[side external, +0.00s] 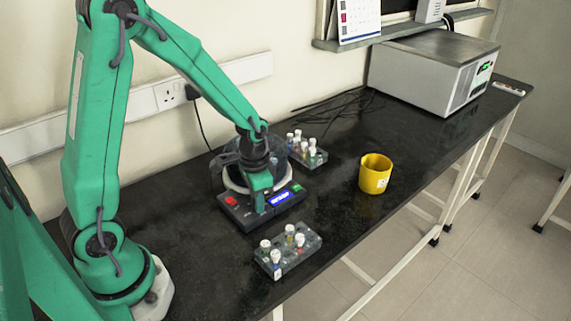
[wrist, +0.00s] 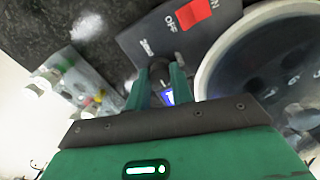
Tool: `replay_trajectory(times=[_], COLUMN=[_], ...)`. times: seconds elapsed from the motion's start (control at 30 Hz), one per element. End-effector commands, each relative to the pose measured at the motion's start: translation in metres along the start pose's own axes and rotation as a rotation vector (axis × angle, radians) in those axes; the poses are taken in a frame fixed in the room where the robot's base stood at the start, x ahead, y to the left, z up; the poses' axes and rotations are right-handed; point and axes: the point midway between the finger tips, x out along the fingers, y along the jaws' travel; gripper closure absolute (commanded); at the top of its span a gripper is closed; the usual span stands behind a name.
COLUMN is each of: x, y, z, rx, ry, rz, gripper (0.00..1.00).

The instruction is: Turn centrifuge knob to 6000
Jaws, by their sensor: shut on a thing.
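The centrifuge (side external: 234,215) sits on the black bench, with a white bowl rim, a red switch (side external: 231,200), a lit blue display (side external: 280,198) and a green button (side external: 297,187). The display digits are too small to read. My gripper (side external: 260,206) points down at the front panel beside the display. In the wrist view my gripper (wrist: 159,75) is shut on the dark knob (wrist: 158,66), which is mostly hidden between the fingers. The red switch (wrist: 197,13) and white rim (wrist: 207,72) show there too.
A tube rack (side external: 288,252) stands in front of the centrifuge and another (side external: 308,153) behind it. A yellow cup (side external: 375,175) stands to the right. A grey box instrument (side external: 430,75) is at the far end. The bench between is mostly clear.

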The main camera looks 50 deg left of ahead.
Motion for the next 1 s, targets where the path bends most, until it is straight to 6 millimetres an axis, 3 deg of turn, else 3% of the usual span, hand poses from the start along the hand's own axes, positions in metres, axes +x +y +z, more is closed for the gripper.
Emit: replay_trajectory(times=[0.23, 0.27, 0.37, 0.77, 1.0], x=[-0.001, -0.001, -0.001, -0.003, -0.019], y=[0.000, 0.000, 0.000, 0.000, 0.000], z=[-0.001, -0.001, -0.001, -0.001, -0.001], rx=[0.001, 0.001, 0.000, -0.001, -0.001], ry=[0.002, 0.002, 0.002, 0.002, 0.004], rz=[-0.001, -0.001, -0.001, -0.001, -0.001], gripper=[1.00, 0.74, 0.56, 0.56, 0.56])
